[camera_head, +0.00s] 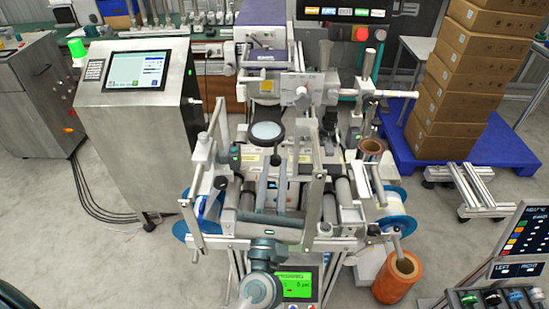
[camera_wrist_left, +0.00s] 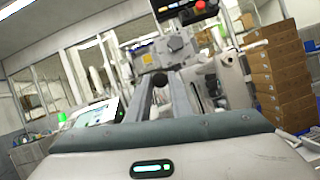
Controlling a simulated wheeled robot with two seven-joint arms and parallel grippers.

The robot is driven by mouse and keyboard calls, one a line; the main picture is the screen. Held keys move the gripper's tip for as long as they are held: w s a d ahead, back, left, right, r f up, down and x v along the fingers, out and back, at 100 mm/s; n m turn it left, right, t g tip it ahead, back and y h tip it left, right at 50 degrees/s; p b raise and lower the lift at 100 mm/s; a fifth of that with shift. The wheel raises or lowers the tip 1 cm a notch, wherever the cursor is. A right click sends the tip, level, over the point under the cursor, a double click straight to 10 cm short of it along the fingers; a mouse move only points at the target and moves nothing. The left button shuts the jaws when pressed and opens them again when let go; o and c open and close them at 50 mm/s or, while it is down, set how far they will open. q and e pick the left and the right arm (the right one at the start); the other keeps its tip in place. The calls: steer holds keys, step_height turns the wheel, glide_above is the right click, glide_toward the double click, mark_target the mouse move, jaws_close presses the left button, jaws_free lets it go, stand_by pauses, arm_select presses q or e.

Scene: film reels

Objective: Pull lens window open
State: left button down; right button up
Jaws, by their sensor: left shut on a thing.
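The lens window (camera_head: 266,131) is a round pale glass in a dark rim, in the middle of the machine in the head view. My left gripper (camera_head: 270,158) reaches up from the bottom, its fingertips just below the rim. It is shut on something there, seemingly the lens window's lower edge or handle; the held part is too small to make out. In the left wrist view the two fingers (camera_wrist_left: 162,78) stretch away from me towards the machine's grey block (camera_wrist_left: 170,48), and the lens is not clear. My right gripper is not in view.
Upright metal posts and rollers flank my left gripper closely. Blue-flanged reels (camera_head: 397,222) sit at the machine's sides. A steel cabinet with a screen (camera_head: 136,70) stands left, and stacked cartons (camera_head: 455,95) on a blue pallet stand right. An orange-brown roll (camera_head: 396,280) is at the lower right.

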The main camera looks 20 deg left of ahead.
arm_select(q)
steer(key=c, duration=1.6)
jaws_free()
steer(key=shift+o, duration=0.2)
steer(key=shift+s, duration=0.1)
